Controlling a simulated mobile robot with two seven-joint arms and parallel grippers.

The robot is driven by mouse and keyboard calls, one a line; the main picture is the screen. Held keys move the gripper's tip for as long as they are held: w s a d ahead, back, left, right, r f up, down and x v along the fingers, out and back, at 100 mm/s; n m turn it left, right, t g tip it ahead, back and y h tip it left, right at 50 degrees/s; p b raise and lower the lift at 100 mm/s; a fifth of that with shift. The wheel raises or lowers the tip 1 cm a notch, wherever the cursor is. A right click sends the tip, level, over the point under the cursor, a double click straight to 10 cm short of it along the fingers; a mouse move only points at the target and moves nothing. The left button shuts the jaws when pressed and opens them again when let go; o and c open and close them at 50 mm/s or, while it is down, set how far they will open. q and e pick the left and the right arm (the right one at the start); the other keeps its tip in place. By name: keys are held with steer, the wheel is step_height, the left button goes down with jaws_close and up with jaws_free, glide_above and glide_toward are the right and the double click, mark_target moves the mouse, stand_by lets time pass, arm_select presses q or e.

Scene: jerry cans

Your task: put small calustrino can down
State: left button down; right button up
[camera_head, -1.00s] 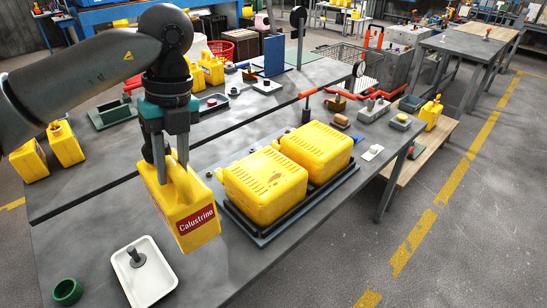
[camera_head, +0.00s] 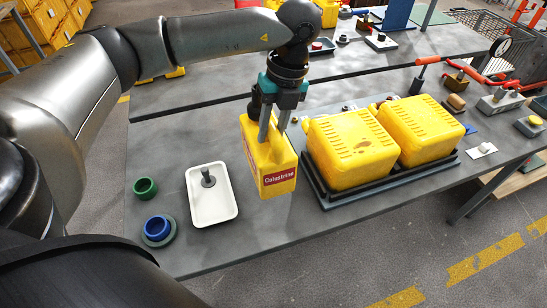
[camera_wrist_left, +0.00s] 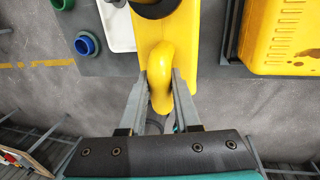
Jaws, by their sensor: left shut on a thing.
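The small yellow Calustrino can (camera_head: 272,174) has a red label on its front face and is upright. My left gripper (camera_head: 272,137) is shut on its handle from above. In the left wrist view the two fingers (camera_wrist_left: 159,92) sit on either side of the yellow handle (camera_wrist_left: 160,62) of the can (camera_wrist_left: 186,30). The can is over the grey table (camera_head: 265,225), between the white tray and the large cans. I cannot tell whether its base touches the table. My right gripper is not in view.
A white tray (camera_head: 224,206) with a grey knobbed piece stands left of the can. Two large yellow cans (camera_head: 352,150) (camera_head: 420,130) sit on a dark tray (camera_head: 385,183) to the right. A green ring (camera_head: 145,187) and a blue cup (camera_head: 157,228) are at the left.

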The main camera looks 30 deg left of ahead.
arm_select(q)
step_height(320, 180, down, 5)
steer(key=shift+f, duration=2.05)
steer(key=shift+f+b, duration=0.15)
steer(key=shift+b, duration=0.15)
steer(key=c, duration=0.6)
jaws_free()
steer(key=r, duration=0.4)
steer(key=w+d+r, duration=0.1)
steer(key=r, duration=0.3)
steer(key=w+r, duration=0.1)
steer(key=r, duration=0.3)
steer(key=shift+d, duration=0.3)
